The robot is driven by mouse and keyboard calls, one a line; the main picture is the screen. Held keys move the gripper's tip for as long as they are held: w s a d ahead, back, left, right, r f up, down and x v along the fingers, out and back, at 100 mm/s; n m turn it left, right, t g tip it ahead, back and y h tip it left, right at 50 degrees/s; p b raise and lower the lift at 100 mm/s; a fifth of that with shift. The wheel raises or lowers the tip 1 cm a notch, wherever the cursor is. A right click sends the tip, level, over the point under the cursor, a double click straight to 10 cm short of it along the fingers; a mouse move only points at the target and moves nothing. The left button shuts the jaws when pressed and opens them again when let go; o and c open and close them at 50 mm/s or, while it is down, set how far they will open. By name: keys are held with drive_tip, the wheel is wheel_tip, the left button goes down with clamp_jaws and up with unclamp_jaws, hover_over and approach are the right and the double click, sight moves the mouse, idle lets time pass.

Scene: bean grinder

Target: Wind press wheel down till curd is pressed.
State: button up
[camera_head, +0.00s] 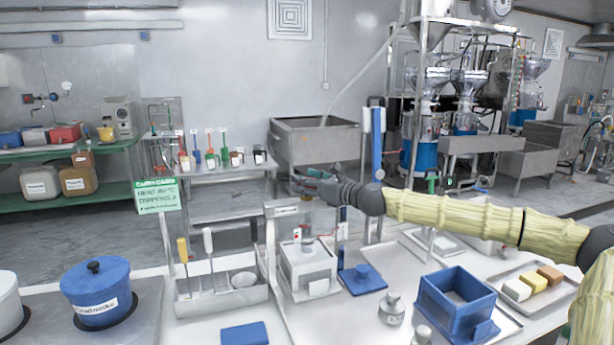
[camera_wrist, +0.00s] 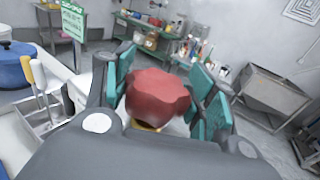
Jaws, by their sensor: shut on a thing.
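A red lobed press wheel (camera_wrist: 157,97) fills the middle of the wrist view. My gripper (camera_wrist: 165,90) has its teal-padded fingers on either side of it and is shut on it. In the head view my gripper (camera_head: 312,182) reaches in from the right, above the press frame (camera_head: 270,245); the wheel is too hidden there to make out. A white box-shaped mould (camera_head: 307,268) stands inside the frame, below my gripper. I cannot see any curd inside it or tell how far it is pressed.
A tool holder (camera_head: 222,302) with upright handles stands left of the press, a lidded blue pot (camera_head: 95,290) farther left. Right are a blue lid (camera_head: 362,280), a metal weight (camera_head: 391,312), a blue open box (camera_head: 457,297) and a tray (camera_head: 556,300) with blocks. A green-lettered sign (camera_head: 157,196) stands behind.

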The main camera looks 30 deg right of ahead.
drive_tip(key=shift+r+m+t+h+p, duration=0.2)
drive_tip(key=shift+m+t+h+p, duration=0.1)
drive_tip(key=shift+m+h+p, duration=0.75)
